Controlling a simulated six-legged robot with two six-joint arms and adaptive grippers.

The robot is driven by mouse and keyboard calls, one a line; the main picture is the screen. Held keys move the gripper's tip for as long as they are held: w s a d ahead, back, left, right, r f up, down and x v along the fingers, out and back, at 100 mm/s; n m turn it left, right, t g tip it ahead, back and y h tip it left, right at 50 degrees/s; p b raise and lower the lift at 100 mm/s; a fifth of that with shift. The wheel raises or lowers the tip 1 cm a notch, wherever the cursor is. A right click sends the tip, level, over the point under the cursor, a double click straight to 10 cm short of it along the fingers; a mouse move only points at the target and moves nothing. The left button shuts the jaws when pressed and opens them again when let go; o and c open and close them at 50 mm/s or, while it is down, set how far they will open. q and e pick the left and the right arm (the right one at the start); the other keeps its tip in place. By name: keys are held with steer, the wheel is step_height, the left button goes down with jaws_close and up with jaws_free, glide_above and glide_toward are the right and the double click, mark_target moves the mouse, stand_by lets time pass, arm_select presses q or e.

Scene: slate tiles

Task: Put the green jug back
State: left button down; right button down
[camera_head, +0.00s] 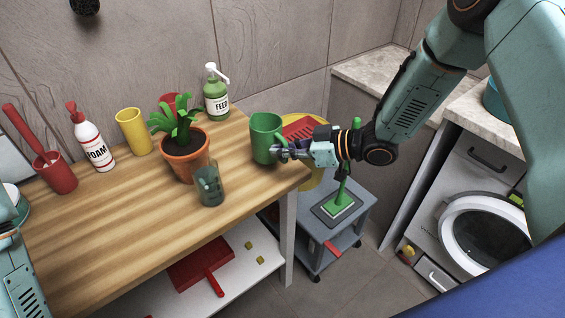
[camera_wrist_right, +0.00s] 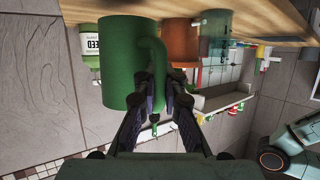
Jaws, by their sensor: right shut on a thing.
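The green jug (camera_head: 265,130) is upright at the right end of the wooden table, with its handle towards my right gripper. My right gripper (camera_head: 283,152) is shut on the jug's handle. In the right wrist view the jug (camera_wrist_right: 118,65) fills the upper left, and its handle (camera_wrist_right: 158,65) runs down between the two fingers. I cannot tell whether the jug's base touches the tabletop or is slightly above it. My left gripper is out of view; only part of my left arm shows at the left edge.
On the wooden table (camera_head: 110,220) stand a potted plant (camera_head: 186,158), a dark glass (camera_head: 209,188), a yellow cup (camera_head: 133,132), a foam bottle (camera_head: 92,140), a feed bottle (camera_head: 216,95) and a red cup (camera_head: 55,175). A grey cart (camera_head: 357,200) stands right of it.

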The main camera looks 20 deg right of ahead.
mark_target(283, 162)
steer(key=f, duration=0.2)
steer(key=shift+s+f+b, duration=0.25)
steer(key=shift+f+b, duration=0.1)
steer(key=shift+f, duration=0.05)
steer(key=shift+a+f, duration=0.1)
steer(key=shift+f, duration=0.2)
steer(key=shift+w, duration=0.3)
steer(key=shift+f, duration=0.1)
steer(key=shift+s, duration=0.15)
steer(key=c, duration=1.8)
jaws_free()
steer(key=shift+s, duration=0.1)
steer(key=o, duration=0.3)
steer(key=shift+f, duration=0.1)
steer(key=shift+o, duration=0.2)
